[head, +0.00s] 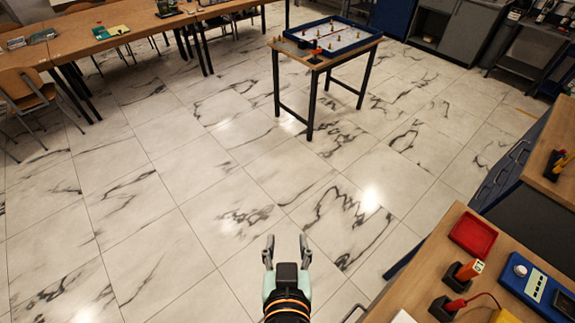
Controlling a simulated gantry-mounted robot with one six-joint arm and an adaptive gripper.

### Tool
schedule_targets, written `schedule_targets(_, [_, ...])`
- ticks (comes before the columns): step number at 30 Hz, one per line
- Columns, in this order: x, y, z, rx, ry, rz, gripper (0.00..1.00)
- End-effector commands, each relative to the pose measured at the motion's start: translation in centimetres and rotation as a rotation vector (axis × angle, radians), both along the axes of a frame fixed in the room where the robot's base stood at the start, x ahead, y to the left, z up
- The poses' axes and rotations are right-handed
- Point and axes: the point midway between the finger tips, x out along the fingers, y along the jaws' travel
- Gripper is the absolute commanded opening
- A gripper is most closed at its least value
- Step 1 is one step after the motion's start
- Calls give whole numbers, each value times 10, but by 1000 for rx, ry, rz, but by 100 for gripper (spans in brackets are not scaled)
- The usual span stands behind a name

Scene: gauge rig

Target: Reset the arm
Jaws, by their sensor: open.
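My gripper (286,248) shows at the bottom centre of the head view, at the end of my arm. Its two grey fingers are spread apart with nothing between them. It is over the marble-patterned floor (150,215), left of the wooden workbench (412,280), and touches nothing that I can see. The rest of my arm runs out of the bottom edge of the picture.
The workbench at the lower right bears a red tray (473,234), an orange device (470,270), a red-handled probe (455,304) and a blue gauge box (536,284). A small table (325,64) with a blue-rimmed board stands farther back. Long desks (100,37) stand upper left. The middle floor is clear.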

Motion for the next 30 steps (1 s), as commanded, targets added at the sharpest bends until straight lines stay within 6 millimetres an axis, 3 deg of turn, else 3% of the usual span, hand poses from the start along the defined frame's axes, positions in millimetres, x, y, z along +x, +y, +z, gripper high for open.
schedule_targets(1, [0, 0, 23, 0, -1, -1, 52])
schedule_targets(5, [0, -1, 78, 1, -1, -3, 52])
schedule_targets(12, [0, -2, 207, 4, -1, -8, 52])
schedule_targets(15, [0, -2, 246, 4, -1, -9, 52])
schedule_targets(18, [0, -2, 262, 5, 0, -10, 52])
schedule_targets(30, [0, -2, 260, 5, 1, -10, 52])
